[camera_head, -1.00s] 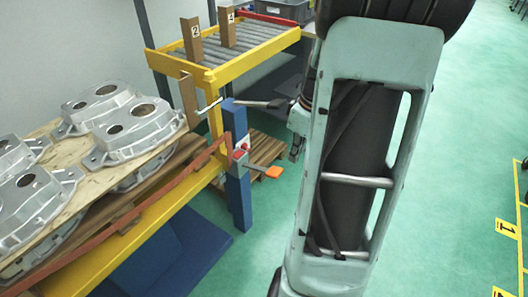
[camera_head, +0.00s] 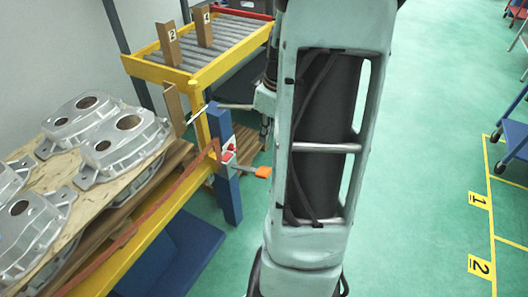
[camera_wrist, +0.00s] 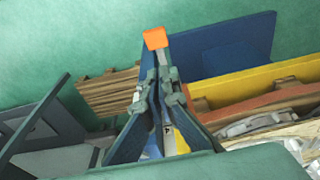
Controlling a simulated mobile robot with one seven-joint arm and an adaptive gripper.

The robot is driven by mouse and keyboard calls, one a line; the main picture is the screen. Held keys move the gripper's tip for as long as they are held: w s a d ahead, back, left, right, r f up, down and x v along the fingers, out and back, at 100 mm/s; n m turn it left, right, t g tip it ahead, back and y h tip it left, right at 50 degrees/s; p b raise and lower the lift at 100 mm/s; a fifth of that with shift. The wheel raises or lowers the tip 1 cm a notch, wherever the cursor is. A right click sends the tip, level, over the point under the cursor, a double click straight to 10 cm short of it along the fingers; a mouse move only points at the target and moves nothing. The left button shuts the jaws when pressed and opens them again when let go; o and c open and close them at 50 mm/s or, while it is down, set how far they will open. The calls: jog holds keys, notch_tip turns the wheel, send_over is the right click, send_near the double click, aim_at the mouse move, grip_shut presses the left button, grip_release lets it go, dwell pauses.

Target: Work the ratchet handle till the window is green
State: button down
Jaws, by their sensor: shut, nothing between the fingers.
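The ratchet handle has an orange grip (camera_head: 262,172) and sticks out to the right from a small red and white mechanism (camera_head: 229,153) on a blue post (camera_head: 228,190). The window's colour is too small to tell apart from the mechanism's red parts. In the wrist view the orange grip (camera_wrist: 155,38) shows just beyond my fingertips. My gripper (camera_wrist: 158,80) is shut and empty, above the post and handle. I cannot tell whether it touches the handle. In the head view my arm hides most of the gripper.
Aluminium castings (camera_head: 118,140) lie on boards to the left, with a brown-orange strap (camera_head: 135,232) along the yellow rail. A roller table (camera_head: 200,65) with numbered brackets stands behind. A blue panel (camera_head: 180,255) lies low beside the post. The green floor at right is mostly clear.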

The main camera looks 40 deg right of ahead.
aim_at(263, 171)
jog(key=f, duration=0.4)
jog(key=f+b, duration=0.1)
jog(key=f, duration=0.3)
jog(key=f+b, duration=0.1)
jog(key=f, duration=0.3)
jog(key=shift+w+a+f, duration=0.1)
jog(key=shift+w+a, duration=0.05)
jog(key=shift+w, duration=0.25)
jog(key=shift+s+f, duration=0.15)
jog(key=shift+f, duration=0.3)
jog(key=shift+s+f+b, duration=0.1)
jog(key=shift+f+b, duration=0.05)
jog(key=shift+b, duration=0.2)
jog(key=shift+s+d+f+t+b, duration=0.2)
jog(key=shift+f+t+b, duration=0.1)
jog(key=shift+f+b, duration=0.15)
jog(key=shift+s+d+f+t+b, duration=0.1)
jog(key=shift+s+f+t+b, duration=0.1)
jog(key=shift+f+t+b, duration=0.25)
notch_tip(263, 171, down, 6)
jog(key=s+b, duration=0.1)
jog(key=b, duration=0.4)
jog(key=shift+s+d+f+y, duration=0.15)
jog(key=shift+y, duration=0.15)
